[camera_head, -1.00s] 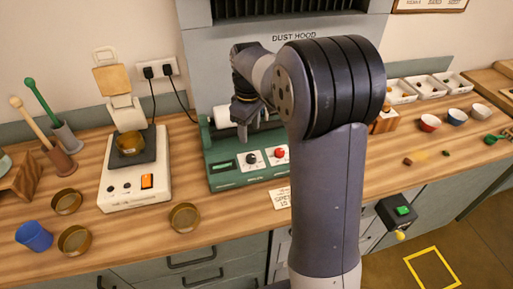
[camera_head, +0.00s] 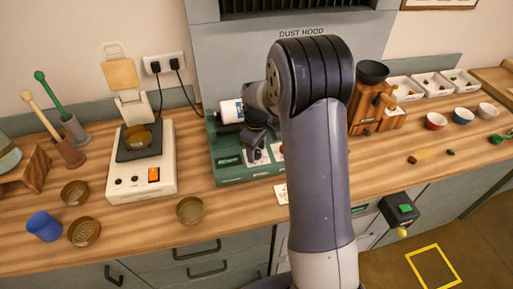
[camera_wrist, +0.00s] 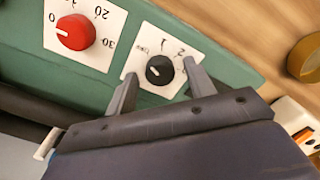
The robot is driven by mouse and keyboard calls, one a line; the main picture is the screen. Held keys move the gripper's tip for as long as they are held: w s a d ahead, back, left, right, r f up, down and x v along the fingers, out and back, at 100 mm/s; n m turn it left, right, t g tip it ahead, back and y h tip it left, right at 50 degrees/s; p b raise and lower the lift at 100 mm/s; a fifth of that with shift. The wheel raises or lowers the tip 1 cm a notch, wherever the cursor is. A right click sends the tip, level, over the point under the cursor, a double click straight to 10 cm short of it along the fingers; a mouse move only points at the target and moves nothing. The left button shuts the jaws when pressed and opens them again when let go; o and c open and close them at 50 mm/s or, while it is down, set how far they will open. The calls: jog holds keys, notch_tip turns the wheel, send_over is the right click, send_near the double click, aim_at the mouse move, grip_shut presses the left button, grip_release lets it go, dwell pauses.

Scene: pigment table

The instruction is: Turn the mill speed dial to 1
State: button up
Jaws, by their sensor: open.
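The green mill (camera_head: 228,172) stands on the counter under the dust hood, with a white jar (camera_head: 231,111) lying on top. Its black dial (camera_wrist: 160,70) sits on a white plate (camera_wrist: 143,37) in the wrist view, where the markings appear turned, with a 1 and a 2 legible. The dial's pale mark points roughly left in that view. My gripper (camera_wrist: 160,73) is open, one finger on each side of the dial; whether they touch it I cannot tell. In the head view my gripper (camera_head: 257,143) is at the mill's front, partly hiding the dial.
A red dial (camera_wrist: 75,32) with 0, 20 and 30 markings is close beside the black one. A white scale (camera_head: 140,188) stands left of the mill, with a brass dish (camera_head: 190,210) in front. A wooden grinder (camera_head: 368,112) stands to the right, behind my arm.

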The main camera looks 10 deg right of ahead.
jog(key=c, duration=1)
jog(key=shift+o, duration=0.2)
jog(key=shift+m, duration=0.4)
jog(key=m+b, duration=0.1)
jog(key=m, duration=0.1)
jog(key=shift+m, duration=0.4)
jog(key=shift+m+b, duration=0.75)
jog(key=shift+m, duration=1.85)
jog(key=o, duration=1)
jog(key=shift+c, duration=0.2)
